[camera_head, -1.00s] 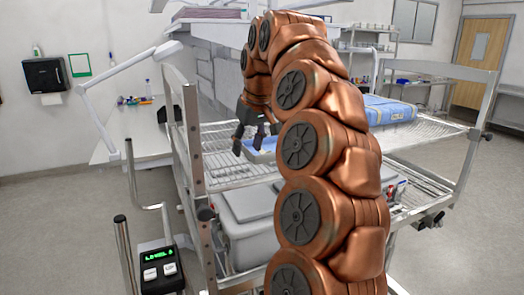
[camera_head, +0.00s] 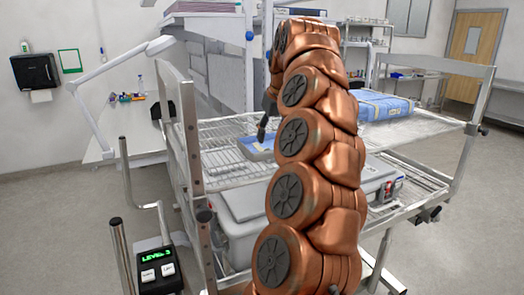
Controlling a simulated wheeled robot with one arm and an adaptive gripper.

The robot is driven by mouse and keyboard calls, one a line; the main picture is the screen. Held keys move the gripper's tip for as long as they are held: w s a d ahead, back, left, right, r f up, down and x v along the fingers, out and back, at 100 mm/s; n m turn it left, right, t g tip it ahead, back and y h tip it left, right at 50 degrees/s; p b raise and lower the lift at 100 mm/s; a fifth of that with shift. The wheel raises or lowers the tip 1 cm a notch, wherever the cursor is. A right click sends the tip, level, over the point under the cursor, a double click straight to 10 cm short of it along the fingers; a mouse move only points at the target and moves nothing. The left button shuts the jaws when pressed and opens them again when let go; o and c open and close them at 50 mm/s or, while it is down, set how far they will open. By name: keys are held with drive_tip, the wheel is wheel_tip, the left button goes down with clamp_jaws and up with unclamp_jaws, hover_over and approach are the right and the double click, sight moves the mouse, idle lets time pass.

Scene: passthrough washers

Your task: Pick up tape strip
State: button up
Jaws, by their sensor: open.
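My gripper (camera_head: 266,128) hangs over the wire shelf (camera_head: 225,170), partly hidden behind my own copper arm. Only a dark finger shows clearly, and I see nothing held in it. Just below and left of it lies a flat blue-and-white item (camera_head: 254,147) on the shelf, its right part hidden by my arm. I cannot make out a tape strip on it. A larger blue wrapped pack (camera_head: 385,106) lies on the shelf to the right of my arm. A tape strip cannot be told apart there either.
The metal cart's left upright post (camera_head: 190,135) and right rail (camera_head: 470,140) flank the shelf. A grey lidded bin (camera_head: 245,225) stands below it. A small control box (camera_head: 160,270) is at the lower left. A white side table (camera_head: 130,130) stands left. Open floor lies at right.

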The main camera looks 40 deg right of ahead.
sight(267, 149)
drive_tip(key=shift+p+x, duration=0.75)
drive_tip(key=shift+x, duration=1.9)
drive_tip(key=shift+s, duration=0.1)
drive_tip(key=shift+c, duration=0.3)
drive_tip(key=c, duration=0.7)
